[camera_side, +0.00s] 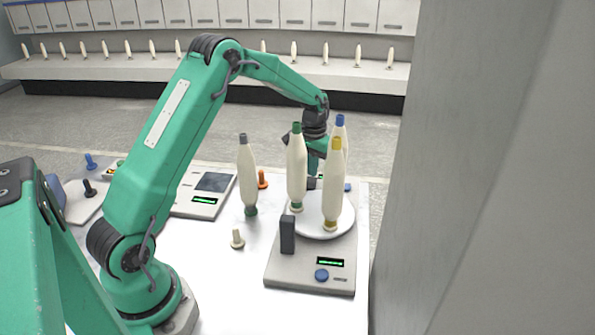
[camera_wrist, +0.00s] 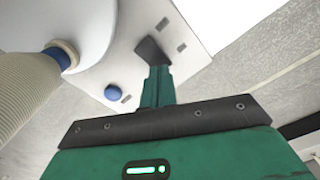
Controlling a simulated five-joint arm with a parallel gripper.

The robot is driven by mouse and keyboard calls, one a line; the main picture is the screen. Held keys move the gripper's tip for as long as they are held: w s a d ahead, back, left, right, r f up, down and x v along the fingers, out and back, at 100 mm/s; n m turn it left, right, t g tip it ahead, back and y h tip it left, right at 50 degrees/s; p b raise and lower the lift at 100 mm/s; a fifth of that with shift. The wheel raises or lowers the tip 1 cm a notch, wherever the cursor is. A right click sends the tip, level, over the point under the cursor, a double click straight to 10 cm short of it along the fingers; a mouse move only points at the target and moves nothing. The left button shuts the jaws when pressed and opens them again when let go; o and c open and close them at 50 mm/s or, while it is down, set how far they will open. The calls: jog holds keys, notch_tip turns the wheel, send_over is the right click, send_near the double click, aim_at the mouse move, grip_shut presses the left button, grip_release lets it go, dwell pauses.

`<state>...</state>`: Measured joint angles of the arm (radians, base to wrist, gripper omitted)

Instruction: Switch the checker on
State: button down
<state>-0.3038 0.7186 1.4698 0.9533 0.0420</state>
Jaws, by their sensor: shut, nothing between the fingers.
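The checker seems to be the pale grey box (camera_side: 290,273) at front right in the side view, though I see no label. It carries a round white plate (camera_side: 323,231), a blue button (camera_side: 321,275), a dark upright block (camera_side: 288,234) and a lit green display (camera_side: 330,262). My gripper (camera_side: 312,182) is shut and empty behind the bobbins, which partly hide it. In the wrist view my gripper's dark tip (camera_wrist: 151,50) is over a grey panel (camera_wrist: 103,60) with a blue button (camera_wrist: 113,92). I cannot tell whether the tip touches the panel.
Tall cream bobbins with green (camera_side: 297,168), yellow (camera_side: 333,190) and blue (camera_side: 340,121) tops stand on the plate. A grey-topped bobbin (camera_side: 247,175) stands left of it. Another device (camera_side: 197,207) and small pegs lie farther left. A grey wall (camera_side: 480,170) closes the right.

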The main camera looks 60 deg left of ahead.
jog(key=shift+f, duration=0.85)
dwell(0.7)
jog(key=shift+r, duration=3.55)
notch_tip(320, 180, up, 12)
jog(key=m+t, duration=0.2)
jog(key=t, duration=0.1)
send_over(312, 179)
jog(key=s+d, duration=0.3)
jog(key=s, duration=0.1)
jog(key=s+d+r+m+t+y, duration=0.1)
jog(key=s+d+r+t, duration=0.1)
jog(key=s+d+r, duration=0.35)
jog(key=s+d+f, duration=0.1)
jog(key=s+d, duration=0.1)
jog(key=s, duration=0.4)
jog(key=s+d+f, duration=0.1)
jog(key=s+d, duration=0.2)
jog(key=s, duration=0.4)
jog(key=s+d+f+h, duration=0.1)
jog(key=s+d, duration=0.1)
jog(key=s, duration=0.4)
jog(key=shift+s+d+f+t, duration=0.15)
jog(key=shift+s+d+t, duration=0.1)
jog(key=shift+d+t, duration=0.05)
